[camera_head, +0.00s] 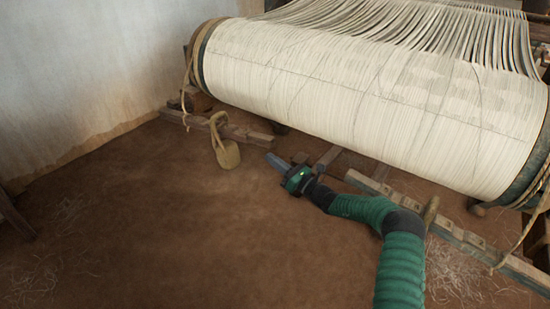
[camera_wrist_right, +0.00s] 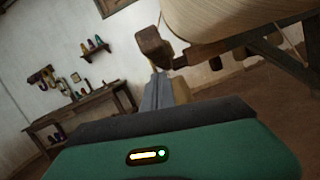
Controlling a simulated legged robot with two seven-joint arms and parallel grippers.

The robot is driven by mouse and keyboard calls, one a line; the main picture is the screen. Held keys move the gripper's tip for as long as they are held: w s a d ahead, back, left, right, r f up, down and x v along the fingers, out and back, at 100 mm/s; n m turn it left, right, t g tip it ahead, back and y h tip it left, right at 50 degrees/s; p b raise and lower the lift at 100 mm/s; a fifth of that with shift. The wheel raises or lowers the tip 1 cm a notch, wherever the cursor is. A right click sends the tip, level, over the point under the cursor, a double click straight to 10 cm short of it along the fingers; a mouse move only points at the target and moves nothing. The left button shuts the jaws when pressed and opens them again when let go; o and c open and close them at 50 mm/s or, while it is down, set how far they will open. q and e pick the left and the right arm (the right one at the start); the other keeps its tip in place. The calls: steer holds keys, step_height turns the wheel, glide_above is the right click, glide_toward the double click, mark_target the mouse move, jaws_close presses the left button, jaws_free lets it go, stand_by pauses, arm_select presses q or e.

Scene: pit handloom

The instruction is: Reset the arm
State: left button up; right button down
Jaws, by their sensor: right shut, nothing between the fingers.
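My right gripper (camera_head: 274,160) is in the middle of the head view, at the end of my green arm, pointing left over the brown floor. Its fingers are together with nothing between them. The closed fingers also show in the right wrist view (camera_wrist_right: 158,92), pointing away from the camera. A tan weight with a rope loop (camera_head: 227,154) is left of the fingertips in the head view, apart from them. My left gripper does not show in either view.
The loom's large warp roll (camera_head: 370,90) stands behind my right arm, with wooden beams (camera_head: 235,131) low below it. Bare floor (camera_head: 150,220) lies open at the left. The right wrist view shows a wooden table (camera_wrist_right: 85,115) and a wall shelf (camera_wrist_right: 95,52).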

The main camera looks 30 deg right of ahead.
steer(key=p+v, duration=0.4)
steer(key=v, duration=0.6)
steer(key=s+a+f+n+g+y, duration=0.1)
steer(key=a+f+n+g+y, duration=0.15)
steer(key=a+n+g, duration=0.45)
steer(key=s+a+f+n+g+y, duration=0.1)
steer(key=s+a+n+g+y, duration=0.15)
steer(key=a, duration=0.85)
steer(key=s+a+f+n+g+h, duration=0.2)
steer(key=s+a+n+g+h, duration=0.1)
steer(key=s+a+n+g, duration=0.3)
steer(key=s+a+f+n+g+h, duration=0.2)
steer(key=s+a+n+g+h, duration=0.15)
steer(key=s+n, duration=0.45)
steer(key=s+d+r+n+t+h, duration=0.2)
steer(key=s+r+n+h, duration=0.4)
steer(key=s+n, duration=0.4)
steer(key=w+p+v, duration=0.3)
steer(key=p+v, duration=1.3)
steer(key=w+r+p+v, duration=0.1)
steer(key=w+p+v, duration=0.3)
steer(key=p+v, duration=1.2)
steer(key=shift+w+d+r+n+p, duration=0.25)
steer(key=shift+d+r+n+p, duration=0.1)
steer(key=shift+d+n+p, duration=0.15)
